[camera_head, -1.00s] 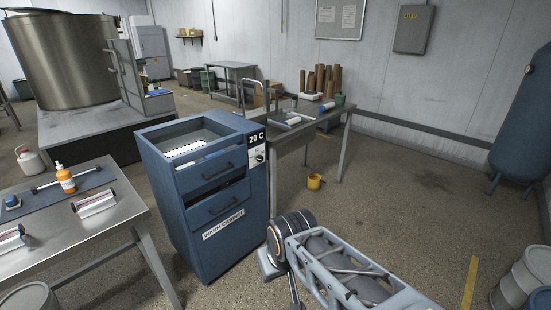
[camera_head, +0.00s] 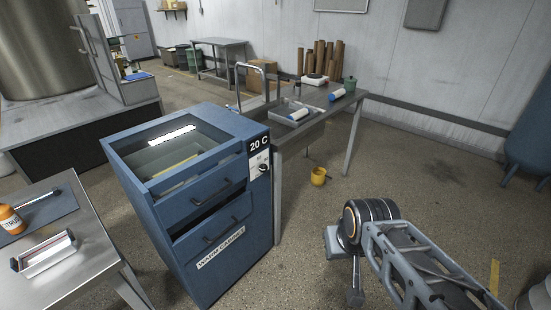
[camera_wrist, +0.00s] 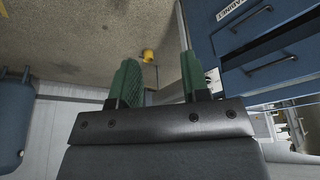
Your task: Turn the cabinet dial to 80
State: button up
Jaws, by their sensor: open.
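The blue warm cabinet (camera_head: 225,245) stands left of centre in the head view, with two drawers facing front. Its display reads 20 C (camera_head: 259,145). The dial (camera_head: 263,168) is a small dark knob on a pale panel just below the display, at the cabinet's front right edge. Part of the cabinet also shows at the right of the wrist view (camera_wrist: 266,48). My gripper (camera_wrist: 160,78) is open and empty, its two green fingers apart. It is away from the cabinet and touches nothing. In the head view my arm is at the lower right, and the fingers cannot be made out.
The floor right of the cabinet is open.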

aim_at(263, 168)
jog(key=u, duration=0.5)
jog(key=i, duration=0.9)
jog(key=u, duration=0.7)
